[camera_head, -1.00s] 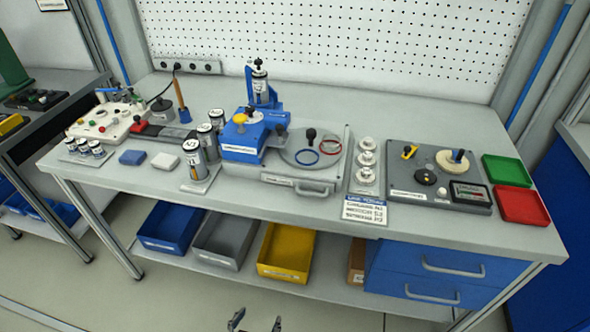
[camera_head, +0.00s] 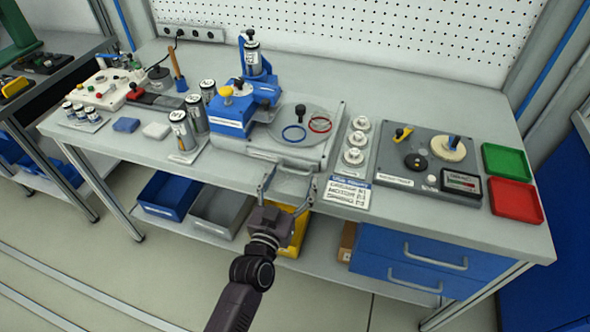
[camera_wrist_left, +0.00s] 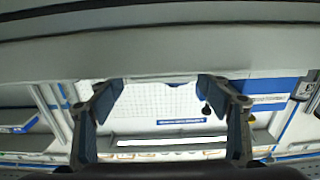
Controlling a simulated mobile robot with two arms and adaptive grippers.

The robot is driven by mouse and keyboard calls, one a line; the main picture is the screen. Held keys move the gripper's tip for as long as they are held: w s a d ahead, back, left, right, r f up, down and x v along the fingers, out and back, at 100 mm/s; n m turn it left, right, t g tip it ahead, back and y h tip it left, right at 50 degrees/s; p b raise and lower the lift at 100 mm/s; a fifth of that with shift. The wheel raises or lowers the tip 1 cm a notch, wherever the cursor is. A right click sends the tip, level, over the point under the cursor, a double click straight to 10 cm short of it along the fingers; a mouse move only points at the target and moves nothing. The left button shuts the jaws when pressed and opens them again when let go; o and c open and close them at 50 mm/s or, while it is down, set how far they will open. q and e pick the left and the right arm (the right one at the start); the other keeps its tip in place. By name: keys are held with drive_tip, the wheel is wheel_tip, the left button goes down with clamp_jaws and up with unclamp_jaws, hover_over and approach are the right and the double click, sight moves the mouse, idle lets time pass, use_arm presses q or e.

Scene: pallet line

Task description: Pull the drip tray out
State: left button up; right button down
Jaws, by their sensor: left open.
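The drip tray appears to be the grey slab with a front handle (camera_head: 290,170) at the base of the blue press (camera_head: 238,110). Its front face (camera_head: 262,155) carries a label, and the tray sits on the bench. My left gripper (camera_head: 287,182) is open and empty at the bench's front edge, its fingers spread to either side of the handle area. I cannot tell whether it touches the handle. In the left wrist view the open fingers (camera_wrist_left: 157,83) lie below a broad grey band that I cannot identify for sure. My right gripper is not in view.
Printed cans (camera_head: 181,130) stand left of the press. White round parts (camera_head: 354,156) and a label card (camera_head: 346,193) are on the right, then a dark fixture plate (camera_head: 400,170) and green and red trays (camera_head: 516,200). Bins (camera_head: 168,196) and blue drawers (camera_head: 430,262) lie below the bench.

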use_arm(q)
drive_tip(key=shift+x, duration=1.35)
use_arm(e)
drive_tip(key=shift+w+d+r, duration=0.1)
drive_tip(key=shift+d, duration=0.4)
use_arm(q)
drive_tip(key=shift+c, duration=0.4)
